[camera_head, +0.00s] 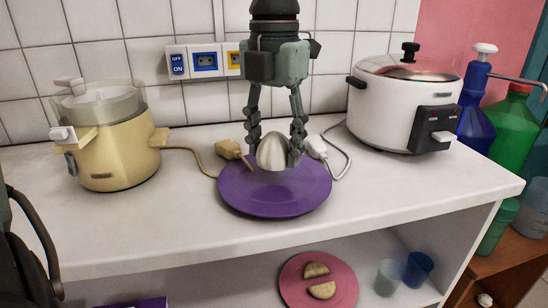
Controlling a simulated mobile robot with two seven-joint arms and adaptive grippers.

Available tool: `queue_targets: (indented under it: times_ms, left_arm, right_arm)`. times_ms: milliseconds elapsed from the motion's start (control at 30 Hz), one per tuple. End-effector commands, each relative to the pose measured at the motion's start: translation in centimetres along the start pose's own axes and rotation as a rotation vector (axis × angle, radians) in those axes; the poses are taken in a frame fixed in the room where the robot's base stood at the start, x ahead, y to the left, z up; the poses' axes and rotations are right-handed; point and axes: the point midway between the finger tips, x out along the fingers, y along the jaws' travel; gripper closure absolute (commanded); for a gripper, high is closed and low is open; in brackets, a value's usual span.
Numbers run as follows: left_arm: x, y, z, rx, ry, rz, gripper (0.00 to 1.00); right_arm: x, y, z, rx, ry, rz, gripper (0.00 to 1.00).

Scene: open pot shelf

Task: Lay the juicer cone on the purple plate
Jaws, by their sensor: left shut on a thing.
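The gripper points straight down from the top of the view and is shut on the cone. The cone is over the back half of the purple plate (276,203), which lies flat near the middle of the white counter. I cannot tell whether the cone's bottom touches the plate. The fingers hide part of the cone's sides. The yellow juicer (117,150), with a clear bowl on top, stands at the left. My right gripper is not in view.
A white cooker (397,108) stands on the counter at the right. Two plugs with cords, one yellow (229,149) and one white (314,146), lie behind the plate. A pink plate (319,267) with two light pieces and cups (418,268) are on the shelf below.

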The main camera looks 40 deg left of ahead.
Motion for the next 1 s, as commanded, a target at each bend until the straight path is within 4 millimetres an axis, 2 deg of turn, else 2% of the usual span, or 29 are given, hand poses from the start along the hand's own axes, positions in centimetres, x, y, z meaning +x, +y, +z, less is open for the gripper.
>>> queue_targets:
  times_ms: [100, 200, 500, 733, 767, 900, 1000]
  left_arm:
    - [2.0, 0.1, -0.1, 0.0, 0.005, -0.001, 0.78]
    - [2.9, 0.0, -0.1, 0.0, 0.001, -0.001, 0.78]
    - [3.0, 0.1, -0.1, -0.001, 0.0, 0.0, 0.78]
    - [3.2, 0.1, -0.1, -0.001, 0.0, 0.0, 0.78]
    - [3.2, 0.1, -0.1, -0.001, 0.0, 0.0, 0.46]
    - [3.2, 0.1, -0.1, -0.001, 0.0, 0.0, 0.29]
    - [3.2, 0.1, -0.1, -0.001, 0.0, 0.0, 0.29]
  right_arm:
    - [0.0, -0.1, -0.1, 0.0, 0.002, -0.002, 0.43]
    - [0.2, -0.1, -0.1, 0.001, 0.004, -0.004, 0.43]
    - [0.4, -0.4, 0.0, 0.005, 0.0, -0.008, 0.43]
    - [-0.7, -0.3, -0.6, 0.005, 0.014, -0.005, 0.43]
    - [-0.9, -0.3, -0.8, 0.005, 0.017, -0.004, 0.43]
    - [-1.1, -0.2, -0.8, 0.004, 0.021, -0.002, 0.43]
    - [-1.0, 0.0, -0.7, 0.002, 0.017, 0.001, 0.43]
